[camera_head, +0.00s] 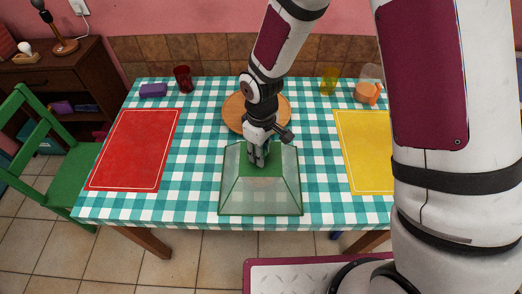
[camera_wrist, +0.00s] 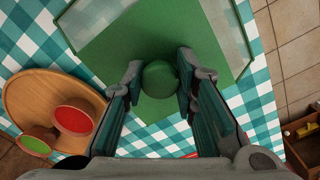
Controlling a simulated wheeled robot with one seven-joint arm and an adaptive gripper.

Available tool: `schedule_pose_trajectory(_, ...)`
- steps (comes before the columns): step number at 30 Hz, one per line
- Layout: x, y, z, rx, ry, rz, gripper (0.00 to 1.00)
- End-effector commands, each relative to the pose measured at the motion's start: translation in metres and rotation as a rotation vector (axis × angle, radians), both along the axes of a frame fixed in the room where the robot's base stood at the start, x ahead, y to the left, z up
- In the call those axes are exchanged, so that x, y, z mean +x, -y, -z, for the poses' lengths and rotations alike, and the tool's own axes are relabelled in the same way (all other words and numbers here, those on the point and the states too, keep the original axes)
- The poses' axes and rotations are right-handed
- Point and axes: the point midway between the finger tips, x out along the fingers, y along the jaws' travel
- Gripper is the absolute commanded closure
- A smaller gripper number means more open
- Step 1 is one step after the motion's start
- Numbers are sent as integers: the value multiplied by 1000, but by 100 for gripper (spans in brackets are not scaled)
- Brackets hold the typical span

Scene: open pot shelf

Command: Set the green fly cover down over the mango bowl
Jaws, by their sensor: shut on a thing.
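The green fly cover (camera_head: 260,193) is a see-through tapered box with a solid green top, at the front middle of the table. In the wrist view its flat green top (camera_wrist: 115,45) and round green knob (camera_wrist: 160,79) fill the upper middle. My gripper (camera_head: 257,160) is shut on the knob; in the wrist view its two fingers (camera_wrist: 160,82) stand on either side of it. I cannot tell whether the cover's lower rim touches the cloth. I cannot make out a mango bowl in either view.
A round wooden board (camera_head: 232,112) lies behind the cover, partly hidden by my arm. A red mat (camera_head: 135,150) lies left, a yellow mat (camera_head: 362,150) right. Cups and a jug (camera_head: 370,75) stand at the back.

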Motion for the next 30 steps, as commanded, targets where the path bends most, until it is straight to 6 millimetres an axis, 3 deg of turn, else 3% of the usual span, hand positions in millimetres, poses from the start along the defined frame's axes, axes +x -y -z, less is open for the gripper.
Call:
schedule_pose_trajectory(5,0,0,0,0,0,0,100)
schedule_pose_trajectory(6,0,0,0,0,0,0,65)
schedule_pose_trajectory(8,0,0,1,0,0,0,51)
schedule_pose_trajectory(20,0,0,-4,1,1,1,50)
schedule_pose_trajectory(23,1,0,-16,1,3,2,50)
schedule_pose_trajectory(30,1,0,-64,2,5,1,50)
